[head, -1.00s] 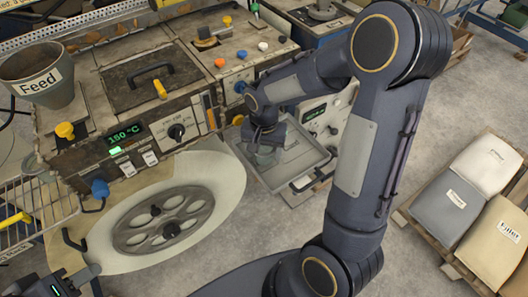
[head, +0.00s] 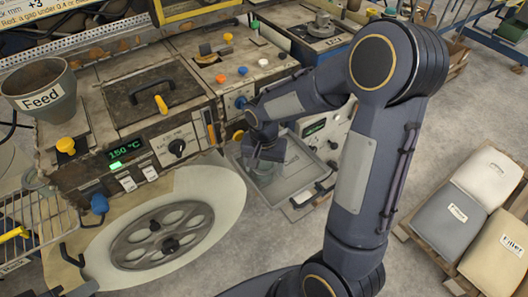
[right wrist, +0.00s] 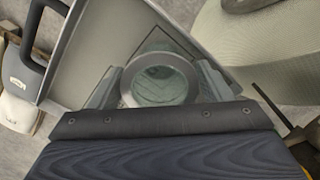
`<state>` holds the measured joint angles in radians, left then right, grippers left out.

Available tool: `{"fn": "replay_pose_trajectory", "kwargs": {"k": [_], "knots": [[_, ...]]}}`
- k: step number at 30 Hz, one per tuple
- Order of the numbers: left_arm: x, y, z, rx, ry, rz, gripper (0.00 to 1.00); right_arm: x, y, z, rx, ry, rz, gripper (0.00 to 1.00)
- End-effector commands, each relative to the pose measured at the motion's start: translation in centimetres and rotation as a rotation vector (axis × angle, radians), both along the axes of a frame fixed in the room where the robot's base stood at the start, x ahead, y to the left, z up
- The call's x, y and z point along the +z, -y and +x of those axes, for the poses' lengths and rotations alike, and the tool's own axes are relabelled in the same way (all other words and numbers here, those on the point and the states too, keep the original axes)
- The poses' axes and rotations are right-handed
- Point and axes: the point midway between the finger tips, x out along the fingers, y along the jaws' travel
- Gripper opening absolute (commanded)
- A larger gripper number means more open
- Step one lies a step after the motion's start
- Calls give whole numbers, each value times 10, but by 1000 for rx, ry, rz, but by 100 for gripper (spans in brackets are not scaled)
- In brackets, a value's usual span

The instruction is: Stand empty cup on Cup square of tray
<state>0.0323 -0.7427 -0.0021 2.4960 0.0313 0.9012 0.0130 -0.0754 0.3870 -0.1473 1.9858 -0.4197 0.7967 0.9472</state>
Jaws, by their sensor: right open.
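The cup (right wrist: 160,72) is clear with a thick grey rim and shows from above in the right wrist view. It stands over the grey tray (right wrist: 88,45). My right gripper (right wrist: 159,85) is open, with one finger on each side of the cup; I cannot tell whether they touch it. In the head view my right gripper (head: 264,156) points down over the tray (head: 293,192) and mostly hides the cup (head: 262,172). The Cup square's marking cannot be made out. My left gripper is not in view.
The worn machine with a Feed hopper (head: 42,92) and a 150 °C display stands left of the tray. Sacks (head: 446,214) lie on a pallet at the right. The floor between is clear.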

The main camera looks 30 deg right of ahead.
Motion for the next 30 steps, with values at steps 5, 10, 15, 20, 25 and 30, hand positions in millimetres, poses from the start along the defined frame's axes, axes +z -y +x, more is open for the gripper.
{"fn": "replay_pose_trajectory", "kwargs": {"k": [5, 10, 15, 20, 25, 30], "knots": [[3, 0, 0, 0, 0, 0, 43, 38, 0, 1, 1, 8, 1, 72], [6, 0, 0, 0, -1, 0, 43, 75, -1, 1, 1, 7, 1, 72], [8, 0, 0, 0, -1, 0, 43, 100, 0, 1, 1, 2, 1, 72], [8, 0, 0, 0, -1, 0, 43, 112, 0, -3, 7, 8, 9, 72], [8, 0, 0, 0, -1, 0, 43, 132, 0, -36, 91, 85, 88, 72], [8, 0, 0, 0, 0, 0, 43, 150, -11, -99, 274, 271, 190, 72]]}}
